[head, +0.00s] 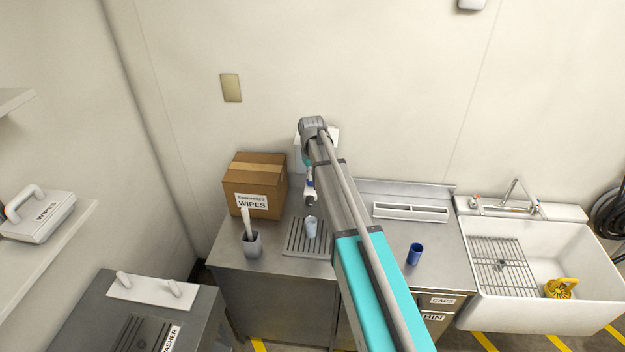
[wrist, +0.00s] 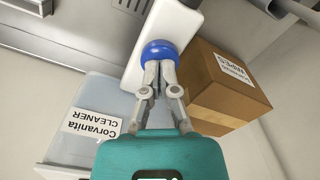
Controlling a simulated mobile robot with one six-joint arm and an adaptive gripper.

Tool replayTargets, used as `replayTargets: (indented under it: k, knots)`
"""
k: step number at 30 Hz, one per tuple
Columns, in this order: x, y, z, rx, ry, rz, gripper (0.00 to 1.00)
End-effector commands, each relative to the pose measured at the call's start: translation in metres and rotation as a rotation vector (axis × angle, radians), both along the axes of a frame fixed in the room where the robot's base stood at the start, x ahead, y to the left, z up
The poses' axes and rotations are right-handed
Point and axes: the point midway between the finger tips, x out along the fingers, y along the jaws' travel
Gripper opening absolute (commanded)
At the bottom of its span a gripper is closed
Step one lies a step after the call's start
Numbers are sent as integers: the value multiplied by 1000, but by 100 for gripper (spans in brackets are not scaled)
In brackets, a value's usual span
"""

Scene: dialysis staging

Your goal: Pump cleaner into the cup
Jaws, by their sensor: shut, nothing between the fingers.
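The cleaner dispenser is a pale translucent container (wrist: 90,112) labelled "Corvanita CLEANER" in the wrist view, with a white plate (wrist: 185,25) bearing a round blue knob (wrist: 158,46). My gripper (wrist: 160,68) is shut and empty, its fingertips overlapping the knob's lower edge in the picture; I cannot tell whether they touch it. In the head view my arm hides most of the dispenser at the wall. A light blue cup (head: 311,228) stands upright on the slotted drip grate (head: 294,239), below my gripper (head: 310,193). Its contents cannot be made out.
A cardboard wipes box (head: 236,183) stands left of the grate, with a grey holder (head: 252,243) in front. A sink (head: 600,272) lies farther right.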

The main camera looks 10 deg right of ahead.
Motion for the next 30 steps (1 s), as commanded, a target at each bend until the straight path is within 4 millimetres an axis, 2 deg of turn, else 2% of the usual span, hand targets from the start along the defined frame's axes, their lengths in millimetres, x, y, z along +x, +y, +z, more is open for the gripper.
replayTargets:
  k: [8,30]
  knots:
    - [0,0,3,0,1,0,0]
    - [0,0,35,0,0,0,0]
